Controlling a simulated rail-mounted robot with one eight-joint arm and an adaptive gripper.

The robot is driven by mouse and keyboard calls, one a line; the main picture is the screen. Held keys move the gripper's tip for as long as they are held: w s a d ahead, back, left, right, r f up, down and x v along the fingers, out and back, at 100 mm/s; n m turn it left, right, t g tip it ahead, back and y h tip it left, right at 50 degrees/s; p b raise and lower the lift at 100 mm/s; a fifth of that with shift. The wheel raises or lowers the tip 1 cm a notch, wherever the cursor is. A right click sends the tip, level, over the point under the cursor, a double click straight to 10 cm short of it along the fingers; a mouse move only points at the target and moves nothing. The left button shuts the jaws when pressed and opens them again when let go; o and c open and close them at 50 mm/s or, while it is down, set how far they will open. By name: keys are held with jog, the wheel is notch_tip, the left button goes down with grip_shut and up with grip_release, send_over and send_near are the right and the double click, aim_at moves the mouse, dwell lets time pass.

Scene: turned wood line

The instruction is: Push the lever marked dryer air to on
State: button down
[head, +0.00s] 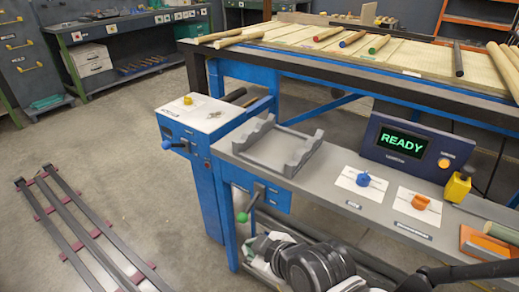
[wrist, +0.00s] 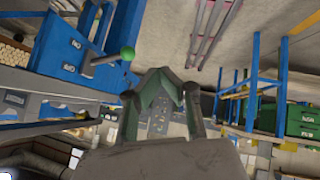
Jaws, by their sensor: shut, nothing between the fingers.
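A lever with a green ball knob (head: 243,216) sticks out from the blue panel (head: 272,199) under the grey bench and slants down to the left. The green knob also shows in the wrist view (wrist: 127,53), near two small white labels (wrist: 72,42) on the blue panel. A second lever with a blue knob (head: 167,145) is on the blue cabinet to the left. I cannot read which lever is marked dryer air. My gripper (wrist: 165,80) is shut and empty in the wrist view, below and right of the green knob, apart from it.
A grey cradle (head: 270,143) stands on the bench above the green lever. A display reading READY (head: 402,141), a blue knob (head: 363,179) and an orange knob (head: 421,202) are to its right. Floor at left holds dark rails (head: 85,232).

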jog(key=shift+s+d+r+p, duration=0.2)
jog(key=shift+s+r+p, duration=0.05)
jog(key=shift+s, duration=0.4)
jog(key=shift+s+d+r+p, duration=0.2)
jog(key=shift+s+r, duration=0.05)
jog(key=shift+s, duration=0.4)
jog(key=w+d+r+m+h+p, duration=0.2)
jog(key=d+r+m+h+p, duration=0.4)
jog(key=d+r, duration=1.6)
jog(key=d+m+p, duration=0.1)
jog(key=m+p, duration=0.3)
jog(key=m, duration=0.3)
jog(key=shift+w+r, duration=0.15)
jog(key=shift+r, duration=0.05)
